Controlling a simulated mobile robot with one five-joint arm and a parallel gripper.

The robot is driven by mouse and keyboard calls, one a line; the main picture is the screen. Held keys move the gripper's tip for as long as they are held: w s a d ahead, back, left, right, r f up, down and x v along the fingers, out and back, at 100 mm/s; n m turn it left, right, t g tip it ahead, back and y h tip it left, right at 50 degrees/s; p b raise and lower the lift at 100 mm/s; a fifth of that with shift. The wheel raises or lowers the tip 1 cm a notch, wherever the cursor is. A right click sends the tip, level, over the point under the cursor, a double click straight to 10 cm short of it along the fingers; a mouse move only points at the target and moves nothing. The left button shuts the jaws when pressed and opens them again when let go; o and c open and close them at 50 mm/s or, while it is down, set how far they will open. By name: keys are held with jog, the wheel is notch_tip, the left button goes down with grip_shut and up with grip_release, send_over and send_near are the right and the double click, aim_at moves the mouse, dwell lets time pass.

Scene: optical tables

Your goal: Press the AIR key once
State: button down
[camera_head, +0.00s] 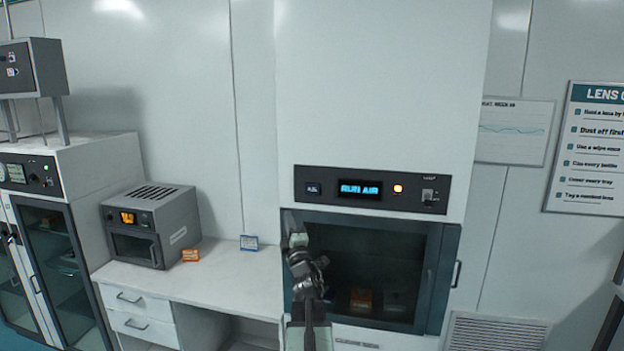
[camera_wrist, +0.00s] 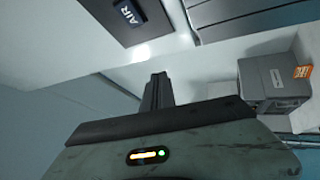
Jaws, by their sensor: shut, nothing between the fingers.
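The AIR key (camera_head: 313,189) is a small dark square key at the left end of the black control panel (camera_head: 455,182) on the tall white cabinet. In the wrist view the AIR key (camera_wrist: 128,13) shows close up at the top, with its label tilted. My gripper (camera_wrist: 158,77) is shut and empty, its fingers below and a little right of the key in that picture, with a visible gap. In the head view my gripper (camera_head: 291,214) rises below the left end of the panel, partly hidden by my arm. The display (camera_head: 360,189) reads RUN AIR in blue.
An amber lamp (camera_head: 398,188) and a switch (camera_head: 428,195) sit right of the display. A dark glass-fronted chamber (camera_head: 375,255) is below the panel. A grey oven-like box (camera_head: 150,225), an orange box (camera_head: 190,255) and a blue box (camera_head: 249,243) stand on the left bench.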

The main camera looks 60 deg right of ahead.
aim_at(313, 189)
jog(key=s+d+r+n+t+p, duration=0.1)
jog(key=s+r+n+t, duration=0.1)
jog(key=s+r, duration=0.3)
jog(key=shift+s+r+n+t, duration=0.2)
jog(key=shift+n+t, duration=0.1)
jog(key=shift+n, duration=0.5)
jog(key=shift+w+d, duration=0.1)
jog(key=shift+d, duration=0.05)
jog(key=w+d, duration=0.1)
jog(key=d, duration=0.4)
jog(key=w+d, duration=0.1)
jog(key=d, duration=0.2)
jog(key=shift+w+d, duration=0.15)
jog(key=shift+w, duration=0.15)
jog(key=shift+d, duration=0.1)
dwell(0.8)
jog(key=shift+w+d, duration=0.15)
jog(key=shift+d, duration=0.1)
